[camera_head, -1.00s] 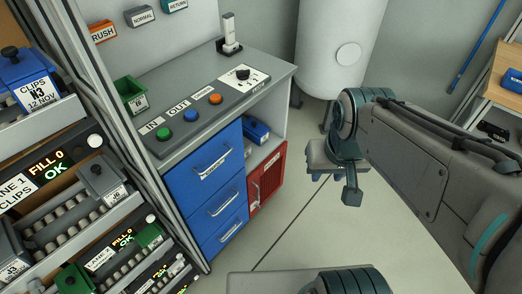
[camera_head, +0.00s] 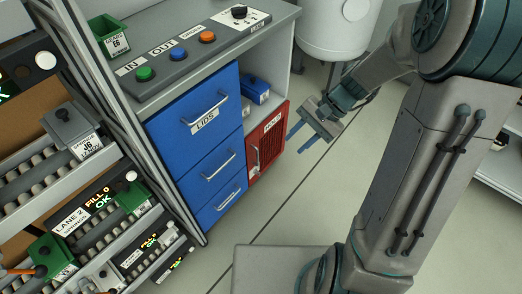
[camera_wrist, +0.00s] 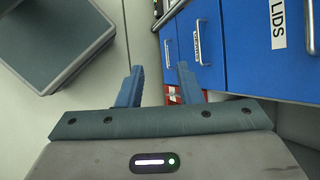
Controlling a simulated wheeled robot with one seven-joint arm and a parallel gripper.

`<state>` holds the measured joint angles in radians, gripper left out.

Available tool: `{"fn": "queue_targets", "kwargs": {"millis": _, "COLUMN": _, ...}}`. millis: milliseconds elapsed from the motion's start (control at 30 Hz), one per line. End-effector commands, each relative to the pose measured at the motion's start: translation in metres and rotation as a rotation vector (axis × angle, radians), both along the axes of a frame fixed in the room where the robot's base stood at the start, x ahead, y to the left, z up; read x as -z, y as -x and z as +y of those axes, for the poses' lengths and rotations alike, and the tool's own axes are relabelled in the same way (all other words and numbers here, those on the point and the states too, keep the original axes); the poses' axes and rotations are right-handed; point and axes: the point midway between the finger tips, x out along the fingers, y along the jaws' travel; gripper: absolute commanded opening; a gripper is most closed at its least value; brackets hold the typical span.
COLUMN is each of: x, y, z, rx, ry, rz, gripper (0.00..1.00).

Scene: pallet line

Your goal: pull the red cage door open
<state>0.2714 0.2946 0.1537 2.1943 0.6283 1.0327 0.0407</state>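The red cage door (camera_head: 270,141) is low on the cabinet, right of the blue drawers, with a label along its top and a handle near its left edge. It looks shut. In the wrist view a small strip of red (camera_wrist: 187,97) shows between and beyond the fingers; most of the door is hidden there. My gripper (camera_head: 299,141) is to the right of the door, apart from it, with its two blue fingers spread and nothing between them. The open fingers also show in the wrist view (camera_wrist: 158,82).
Blue drawers (camera_head: 208,160) with bar handles stand left of the door. An open shelf with a blue bin (camera_head: 256,90) is above it. A white tank (camera_head: 335,32) stands behind. A flow rack (camera_head: 90,200) fills the left. The floor (camera_head: 290,205) before the cabinet is clear.

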Motion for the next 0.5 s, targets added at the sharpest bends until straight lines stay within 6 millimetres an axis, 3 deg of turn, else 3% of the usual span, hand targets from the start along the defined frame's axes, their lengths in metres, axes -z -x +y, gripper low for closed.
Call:
{"fn": "queue_targets", "kwargs": {"millis": 33, "x": 0.033, "y": -0.009, "z": 0.002, "rx": 0.044, "ry": -0.049, "rz": 0.044, "gripper": 0.32}}
{"fn": "queue_targets", "kwargs": {"millis": 500, "x": 0.225, "y": -0.094, "z": 0.012, "rx": 0.511, "ry": -0.543, "rz": 0.366, "gripper": 0.32}}
